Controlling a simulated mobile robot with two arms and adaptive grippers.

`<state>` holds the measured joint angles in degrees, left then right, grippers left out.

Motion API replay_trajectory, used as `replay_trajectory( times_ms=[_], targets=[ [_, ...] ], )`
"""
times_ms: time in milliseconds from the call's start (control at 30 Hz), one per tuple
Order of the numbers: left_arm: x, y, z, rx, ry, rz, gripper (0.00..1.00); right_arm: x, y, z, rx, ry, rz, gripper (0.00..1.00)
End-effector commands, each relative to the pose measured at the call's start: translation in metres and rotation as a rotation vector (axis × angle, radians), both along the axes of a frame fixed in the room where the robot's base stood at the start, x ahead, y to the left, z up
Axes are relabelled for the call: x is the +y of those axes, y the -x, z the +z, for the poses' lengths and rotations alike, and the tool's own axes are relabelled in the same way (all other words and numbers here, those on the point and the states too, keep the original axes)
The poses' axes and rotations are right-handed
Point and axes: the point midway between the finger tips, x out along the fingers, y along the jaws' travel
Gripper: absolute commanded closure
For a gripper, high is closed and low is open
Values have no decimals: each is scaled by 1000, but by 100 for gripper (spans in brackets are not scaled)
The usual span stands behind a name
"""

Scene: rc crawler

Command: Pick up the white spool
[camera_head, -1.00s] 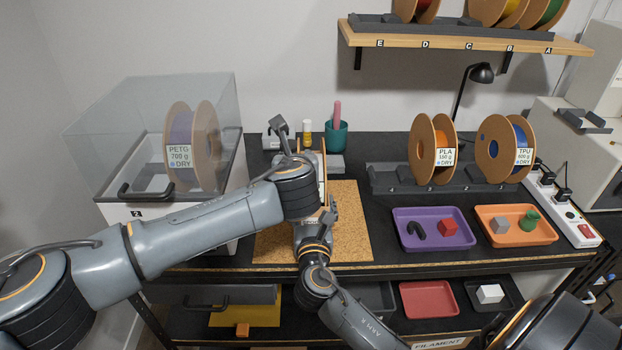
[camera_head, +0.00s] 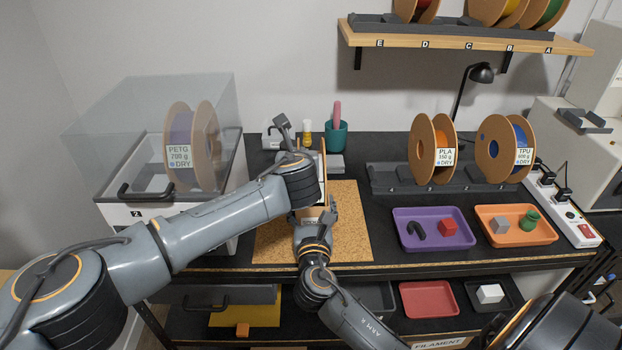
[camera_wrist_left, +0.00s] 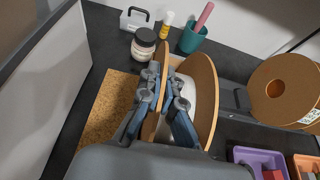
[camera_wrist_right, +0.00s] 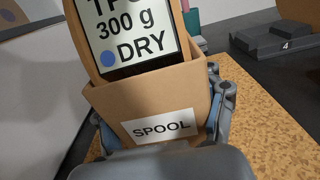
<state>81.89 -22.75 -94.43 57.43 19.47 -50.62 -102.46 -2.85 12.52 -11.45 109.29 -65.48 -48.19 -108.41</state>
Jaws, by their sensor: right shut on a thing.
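The white spool has brown flanges (camera_wrist_left: 205,82) with white filament between them in the left wrist view. It stands in a cardboard box (camera_wrist_right: 150,100) marked SPOOL; its label (camera_wrist_right: 130,35) reads 300 g DRY in the right wrist view. My left gripper (camera_wrist_left: 166,85) points down at the spool, one finger on each side of the left flange; it looks open, with the flange between the fingers. My right gripper (camera_wrist_right: 160,112) is shut on the box, a finger at each side. In the head view my left wrist hides most of the spool and box (camera_head: 311,214).
A cork mat (camera_head: 347,225) lies under the box. A clear-lidded dryer (camera_head: 130,212) stands left. A teal cup (camera_head: 337,137) and a jar (camera_wrist_left: 144,42) stand behind. Purple (camera_head: 405,240) and orange (camera_head: 545,238) trays and a spool rack (camera_head: 385,180) are right.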

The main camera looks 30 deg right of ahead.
Motion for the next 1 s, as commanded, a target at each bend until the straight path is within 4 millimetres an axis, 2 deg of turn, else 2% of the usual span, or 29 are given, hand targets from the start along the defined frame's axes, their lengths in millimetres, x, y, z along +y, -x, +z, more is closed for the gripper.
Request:
replay_trajectory(
  times_ms=[367,467,800,1000],
  targets=[
    [0,-1,5,-4,2,1,100,0,0,-1,1,-1,-1,62],
    [0,-1,17,-5,4,0,100,0,0,-1,2,-1,-1,62],
    [0,0,81,-5,3,-1,100,0,0,-1,2,-1,-1,62],
    [0,0,100,-4,1,0,100,0,0,-1,3,-2,0,62]
  ],
)
